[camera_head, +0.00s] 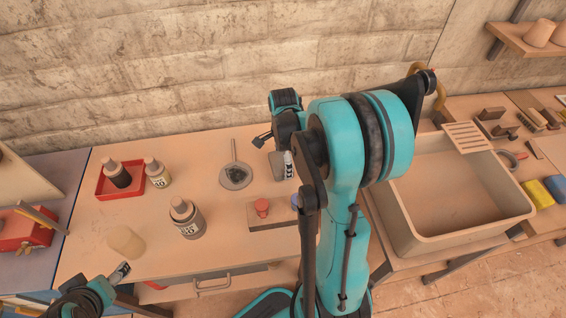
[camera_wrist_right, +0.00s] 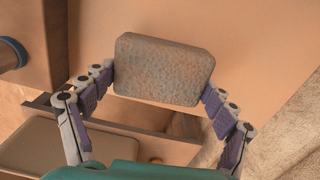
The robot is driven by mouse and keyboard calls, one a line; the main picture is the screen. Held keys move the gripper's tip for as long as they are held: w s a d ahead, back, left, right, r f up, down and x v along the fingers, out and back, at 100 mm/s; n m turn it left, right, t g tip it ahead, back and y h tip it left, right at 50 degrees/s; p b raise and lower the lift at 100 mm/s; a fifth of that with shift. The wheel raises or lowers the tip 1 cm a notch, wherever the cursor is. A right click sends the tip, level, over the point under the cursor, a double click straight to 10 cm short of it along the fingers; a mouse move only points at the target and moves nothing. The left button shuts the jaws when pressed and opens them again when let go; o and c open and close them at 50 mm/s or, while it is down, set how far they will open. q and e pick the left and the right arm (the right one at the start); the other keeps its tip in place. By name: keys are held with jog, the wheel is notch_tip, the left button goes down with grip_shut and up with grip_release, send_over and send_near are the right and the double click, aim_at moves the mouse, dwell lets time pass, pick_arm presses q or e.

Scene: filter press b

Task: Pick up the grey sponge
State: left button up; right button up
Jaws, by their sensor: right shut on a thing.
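The grey sponge (camera_wrist_right: 163,70) is a rounded, speckled block, held between the two purple-padded fingers of my right gripper (camera_wrist_right: 160,98) in the right wrist view. The fingers press on its left and right ends. In the head view, my right gripper (camera_head: 276,152) is over the back of the table, partly hidden by my own arm. A small greyish part of the sponge (camera_head: 278,163) shows there. I cannot tell whether it touches the surface below. My left gripper (camera_head: 121,271) is low at the left near the table's front edge, apart from everything; its opening is unclear.
A round dark-filled strainer (camera_head: 235,176) lies left of the right gripper. A board with a red knob (camera_head: 262,207) is in front. A large basin (camera_head: 400,215) is right.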

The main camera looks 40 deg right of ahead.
notch_tip(320, 180, up, 3)
jog(key=shift+r+p, duration=0.15)
jog(key=shift+p, duration=0.5)
jog(key=s+d+r+p, duration=0.1)
jog(key=s+r+p, duration=0.1)
jog(key=s, duration=0.3)
jog(key=s+d+r+p, duration=0.1)
jog(key=s+r, duration=0.3)
jog(key=s, duration=0.2)
jog(key=shift+s+r+p, duration=0.25)
jog(key=shift+r+p, duration=0.1)
jog(key=shift+w, duration=0.1)
